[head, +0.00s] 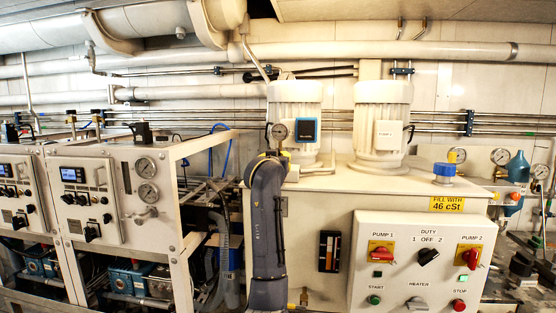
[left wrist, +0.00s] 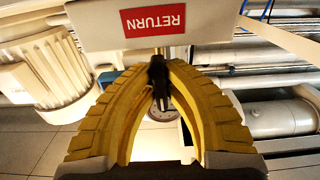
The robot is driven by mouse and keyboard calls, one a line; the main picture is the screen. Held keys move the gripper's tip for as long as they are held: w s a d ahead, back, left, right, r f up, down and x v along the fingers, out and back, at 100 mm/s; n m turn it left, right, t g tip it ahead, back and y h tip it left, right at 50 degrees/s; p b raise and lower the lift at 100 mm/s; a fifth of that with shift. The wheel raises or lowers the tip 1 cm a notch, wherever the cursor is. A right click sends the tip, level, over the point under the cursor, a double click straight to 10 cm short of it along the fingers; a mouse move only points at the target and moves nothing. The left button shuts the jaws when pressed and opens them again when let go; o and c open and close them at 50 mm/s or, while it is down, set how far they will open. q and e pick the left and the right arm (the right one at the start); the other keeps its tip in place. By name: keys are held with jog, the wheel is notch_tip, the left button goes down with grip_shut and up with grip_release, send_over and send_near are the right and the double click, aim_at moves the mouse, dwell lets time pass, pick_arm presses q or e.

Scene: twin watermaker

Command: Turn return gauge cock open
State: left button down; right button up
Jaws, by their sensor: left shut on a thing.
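My left gripper (left wrist: 158,66) has its yellow fingers shut on a small black handle (left wrist: 159,82), which appears to be the gauge cock's. A red RETURN label (left wrist: 152,19) on a pale block shows just above the fingertips in the left wrist view. Part of a round gauge dial (left wrist: 163,112) shows between the fingers, behind the handle. In the head view the return gauge (head: 279,131) stands just above my left gripper (head: 275,154), on top of the tank. My gripper and arm hide the cock there, so its turn angle is unclear. My right gripper is not in view.
Two pale pump motors (head: 295,108) (head: 382,122) stand on the tank right behind and beside the gauge. A control box (head: 422,265) with switches is on the tank front. Instrument cabinets (head: 105,200) stand at the left. Pipes run along the wall.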

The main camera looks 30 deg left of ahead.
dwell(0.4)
pick_arm(q)
jog(key=c, duration=1.7)
grip_release()
jog(key=v, duration=1.2)
